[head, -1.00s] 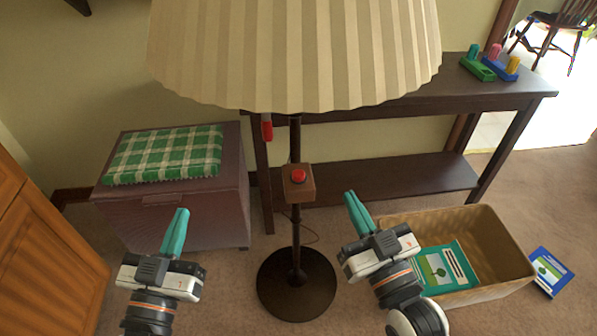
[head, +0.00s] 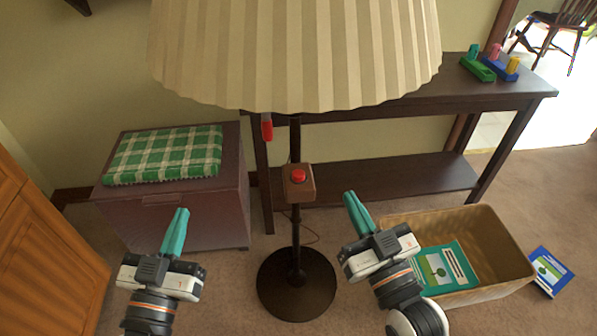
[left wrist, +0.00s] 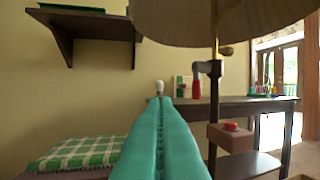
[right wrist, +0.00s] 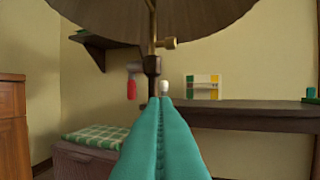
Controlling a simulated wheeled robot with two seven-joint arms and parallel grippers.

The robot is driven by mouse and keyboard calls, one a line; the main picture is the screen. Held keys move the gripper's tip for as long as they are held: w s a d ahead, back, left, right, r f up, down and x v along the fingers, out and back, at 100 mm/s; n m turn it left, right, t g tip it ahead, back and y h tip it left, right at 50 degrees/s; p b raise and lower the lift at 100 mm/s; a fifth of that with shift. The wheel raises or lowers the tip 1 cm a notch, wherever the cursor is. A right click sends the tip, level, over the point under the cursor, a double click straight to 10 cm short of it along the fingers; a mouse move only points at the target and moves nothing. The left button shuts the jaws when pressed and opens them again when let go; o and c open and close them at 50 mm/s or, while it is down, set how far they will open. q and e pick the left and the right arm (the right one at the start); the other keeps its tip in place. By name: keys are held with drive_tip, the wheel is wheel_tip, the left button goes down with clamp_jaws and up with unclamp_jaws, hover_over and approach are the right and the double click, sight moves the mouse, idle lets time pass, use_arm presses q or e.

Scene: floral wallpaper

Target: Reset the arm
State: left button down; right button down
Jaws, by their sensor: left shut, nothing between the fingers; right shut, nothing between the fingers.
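My left gripper (head: 181,212) is in the lower left of the head view, in front of the brown chest. Its teal fingers are pressed together and empty. My right gripper (head: 350,196) is right of the lamp pole, by the left end of the basket. Its teal fingers are also together with nothing between them. The closed fingers fill the lower middle of the left wrist view (left wrist: 160,140) and of the right wrist view (right wrist: 161,138). Both grippers are apart from the things around them.
A floor lamp (head: 296,60) with a red-button box (head: 298,190) stands between my arms. A chest (head: 180,215) with a green checked cushion (head: 165,155) is left. A dark table (head: 400,104) stands behind. A basket (head: 500,235) holding a teal book (head: 440,268) and a blue book (head: 551,270) are right.

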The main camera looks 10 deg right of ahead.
idle(0.4)
